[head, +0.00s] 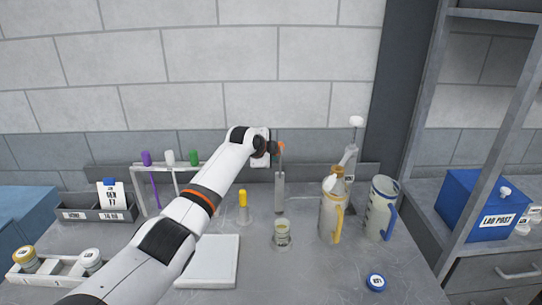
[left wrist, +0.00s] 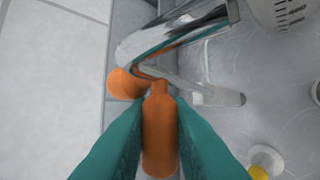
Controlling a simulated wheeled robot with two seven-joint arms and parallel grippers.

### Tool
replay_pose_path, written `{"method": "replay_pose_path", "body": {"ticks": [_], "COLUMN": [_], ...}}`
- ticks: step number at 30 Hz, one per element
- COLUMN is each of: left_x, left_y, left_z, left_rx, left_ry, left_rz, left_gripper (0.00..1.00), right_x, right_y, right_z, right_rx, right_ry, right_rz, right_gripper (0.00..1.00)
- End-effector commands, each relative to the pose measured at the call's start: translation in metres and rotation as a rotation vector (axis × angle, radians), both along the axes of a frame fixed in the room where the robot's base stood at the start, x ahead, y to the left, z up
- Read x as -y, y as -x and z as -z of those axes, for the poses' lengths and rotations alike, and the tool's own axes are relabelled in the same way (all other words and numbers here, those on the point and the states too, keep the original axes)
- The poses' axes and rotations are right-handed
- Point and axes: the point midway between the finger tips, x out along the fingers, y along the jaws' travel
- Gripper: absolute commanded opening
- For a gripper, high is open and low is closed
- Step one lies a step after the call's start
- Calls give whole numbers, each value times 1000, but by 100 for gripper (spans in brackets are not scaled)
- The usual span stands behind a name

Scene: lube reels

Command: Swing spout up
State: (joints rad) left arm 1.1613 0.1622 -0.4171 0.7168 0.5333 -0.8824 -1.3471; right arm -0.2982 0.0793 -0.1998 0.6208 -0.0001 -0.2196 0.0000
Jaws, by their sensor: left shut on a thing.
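A slim upright metal post (head: 280,190) stands at the back of the bench, with an orange part (head: 280,146) at its top. My left gripper (head: 272,147) is at that top, from the left. In the left wrist view, the teal fingers of my left gripper (left wrist: 160,130) are shut on an orange handle (left wrist: 160,140). A bent shiny metal spout (left wrist: 175,38) lies just beyond the handle, and an orange knob (left wrist: 124,84) is beside it. How the spout joins the handle is partly hidden. My right gripper is not in view.
A small glass (head: 282,240) stands in front of the post. A yellow-handled jug (head: 331,218) and blue-handled jug (head: 380,215) stand to the right. A blue-lidded jar (head: 376,282) is near the front. A white pad (head: 210,262) lies beneath my arm.

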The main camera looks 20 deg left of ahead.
Motion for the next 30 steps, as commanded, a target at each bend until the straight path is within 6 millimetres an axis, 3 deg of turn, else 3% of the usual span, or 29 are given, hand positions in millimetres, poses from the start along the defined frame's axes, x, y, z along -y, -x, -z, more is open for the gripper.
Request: {"method": "replay_pose_path", "body": {"ticks": [18,19,21,30], "left_x": [0,0,0,1], "left_y": [-1,-1,-1,-1], "left_z": [-4,-4,-4,-4], "left_rx": [7,8,8,7], "left_ry": [-1,-1,0,0], "left_rz": [0,0,1,2], "left_gripper": [0,19,27,27], "right_x": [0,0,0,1], "right_y": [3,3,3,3], "right_z": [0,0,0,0], "right_rx": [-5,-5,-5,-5], "right_ry": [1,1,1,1], "right_rz": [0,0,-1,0], "right_gripper": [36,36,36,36]}}
